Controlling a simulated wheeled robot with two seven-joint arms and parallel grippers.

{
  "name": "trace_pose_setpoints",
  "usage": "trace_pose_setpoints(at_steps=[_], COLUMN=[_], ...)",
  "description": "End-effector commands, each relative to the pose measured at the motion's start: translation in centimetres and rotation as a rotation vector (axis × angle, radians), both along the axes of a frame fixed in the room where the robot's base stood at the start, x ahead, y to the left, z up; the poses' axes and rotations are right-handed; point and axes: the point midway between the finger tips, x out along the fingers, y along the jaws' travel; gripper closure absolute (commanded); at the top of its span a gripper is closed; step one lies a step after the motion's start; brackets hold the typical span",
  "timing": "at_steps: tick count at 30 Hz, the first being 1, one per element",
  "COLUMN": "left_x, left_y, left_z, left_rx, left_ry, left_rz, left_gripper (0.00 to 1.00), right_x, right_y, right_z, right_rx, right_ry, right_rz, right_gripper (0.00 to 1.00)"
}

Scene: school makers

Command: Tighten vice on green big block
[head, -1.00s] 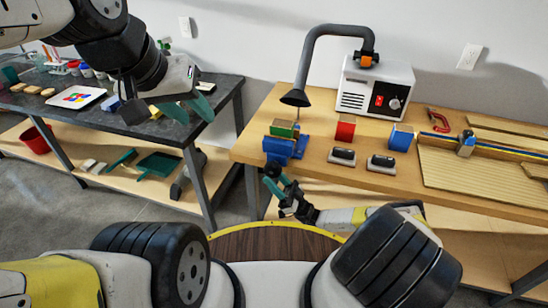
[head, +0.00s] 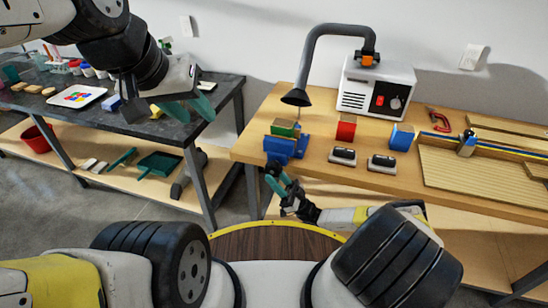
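A blue vice (head: 280,147) stands at the front left edge of the wooden workbench. A green block with a tan side (head: 285,128) sits in its top, between the jaws. My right gripper (head: 272,178) is just below and in front of the vice, at the bench's front edge. Its teal fingers are small and overlap, so I cannot tell whether they are open or touch a vice handle. My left gripper (head: 190,108) is raised at the upper left, away from the vice. Its teal fingers are apart, with nothing seen between them.
A red block (head: 345,130) and a blue block (head: 401,137) stand right of the vice, with two dark-topped erasers (head: 342,156) in front. A fume extractor (head: 374,88) stands behind, its hose nozzle (head: 297,97) hanging above the vice. A dark table (head: 150,128) is at left.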

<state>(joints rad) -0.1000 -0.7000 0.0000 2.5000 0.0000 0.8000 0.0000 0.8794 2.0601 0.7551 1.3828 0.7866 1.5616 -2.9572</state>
Motion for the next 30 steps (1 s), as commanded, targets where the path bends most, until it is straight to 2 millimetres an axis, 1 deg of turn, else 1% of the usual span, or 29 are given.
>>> trace_pose_setpoints(at_steps=[5,8,16,21,25,30], left_x=[0.0,0.0,0.0,0.0,0.0,0.0], left_y=[0.0,0.0,0.0,0.0,0.0,0.0], left_z=[0.0,0.0,0.0,0.0,0.0,0.0], left_rx=[0.000,0.000,0.000,0.000,0.000,0.000], left_ry=[0.000,0.000,0.000,0.000,0.000,0.000], left_rz=[0.000,0.000,0.000,0.000,0.000,0.000], left_gripper=[0.64,0.64,0.64,0.64,0.64,0.64], right_x=[-0.1,-0.2,-1.1,-1.4,-1.5,-1.5], right_y=[0.0,-0.4,-3.1,-4.3,-4.7,-4.8], right_z=[-0.1,-0.6,-4.2,-5.7,-6.1,-6.1], right_rx=[0.001,0.000,-0.005,-0.002,-0.001,0.000], right_ry=[0.000,0.000,0.000,0.002,0.000,0.000], right_rz=[0.001,0.001,0.003,0.003,0.001,0.000], right_gripper=[0.66,0.66,0.66,0.66,0.66,0.66])
